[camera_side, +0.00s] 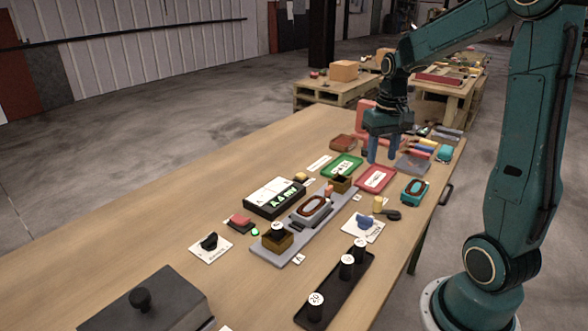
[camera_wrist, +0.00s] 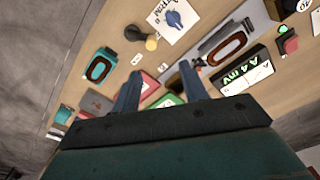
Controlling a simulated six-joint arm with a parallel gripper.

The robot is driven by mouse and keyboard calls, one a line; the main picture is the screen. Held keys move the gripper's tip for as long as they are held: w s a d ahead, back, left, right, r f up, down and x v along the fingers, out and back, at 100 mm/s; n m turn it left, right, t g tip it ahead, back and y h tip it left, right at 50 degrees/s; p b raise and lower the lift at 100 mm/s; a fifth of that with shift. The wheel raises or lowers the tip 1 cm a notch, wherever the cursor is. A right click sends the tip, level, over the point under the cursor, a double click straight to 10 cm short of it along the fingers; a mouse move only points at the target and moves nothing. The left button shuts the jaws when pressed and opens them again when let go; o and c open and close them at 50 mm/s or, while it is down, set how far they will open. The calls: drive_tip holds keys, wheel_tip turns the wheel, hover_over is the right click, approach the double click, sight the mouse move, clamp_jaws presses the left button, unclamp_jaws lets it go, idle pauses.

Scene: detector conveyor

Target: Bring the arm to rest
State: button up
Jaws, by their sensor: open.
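My gripper (camera_side: 382,158) hangs above the far part of the wooden table, fingers pointing down, over the area behind the red tray. Its two blue fingers stand apart, with nothing held between them. In the wrist view my gripper (camera_wrist: 160,68) also shows spread, empty fingers above the table. The red tray (camera_side: 363,186) and the green tray (camera_side: 328,171) lie on the table near it in the side view. The fingers appear clear of the tabletop, though their exact height is hard to judge.
A grey track (camera_side: 298,257) carries brown blocks and a grey oval-topped unit (camera_side: 312,208). A black display box (camera_side: 275,197) stands beside it. A teal unit (camera_side: 415,191), a blue knob (camera_side: 366,222) and a black tray (camera_side: 335,288) with cylinders stand nearer.

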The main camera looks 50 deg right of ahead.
drive_tip(key=s+a+r+n+t, duration=0.2)
drive_tip(key=s+a, duration=0.3)
drive_tip(key=a, duration=0.5)
drive_tip(key=s+a+r+n+t, duration=0.3)
drive_tip(key=s+a+r+n, duration=0.1)
drive_tip(key=a, duration=0.6)
drive_tip(key=shift+s+a+r+n, duration=0.4)
drive_tip(key=shift+s+r, duration=0.25)
